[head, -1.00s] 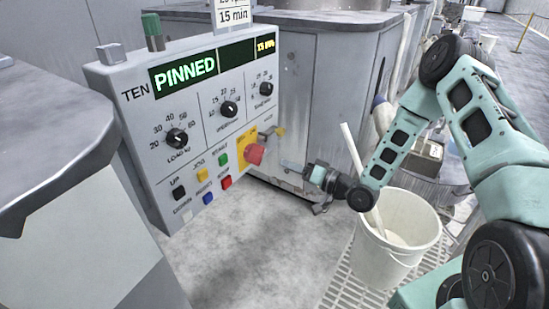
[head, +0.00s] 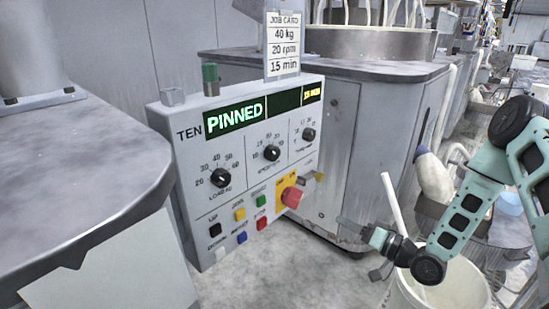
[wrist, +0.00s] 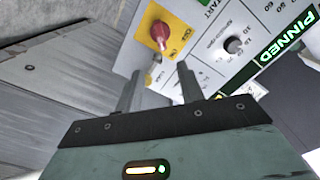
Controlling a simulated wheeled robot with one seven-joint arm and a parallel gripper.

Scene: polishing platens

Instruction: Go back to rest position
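My gripper (head: 352,226) is in front of the control panel (head: 196,195), to the right of its red knob in the head view. In the wrist view my gripper (wrist: 158,82) shows two grey fingers standing apart with nothing between them. The red knob (head: 292,196) on a yellow plate lies beyond the fingertips, and also shows in the wrist view (wrist: 161,32). The gripper looks apart from the panel. The green display (head: 236,115) reads PINNED.
A white bucket (head: 450,288) with a pale stick (head: 392,205) stands under my arm. A grey machine cabinet (head: 350,150) is behind the gripper. A grey-topped table (head: 80,165) fills the left. A job card (head: 282,45) stands above the panel. Bare floor lies below the panel.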

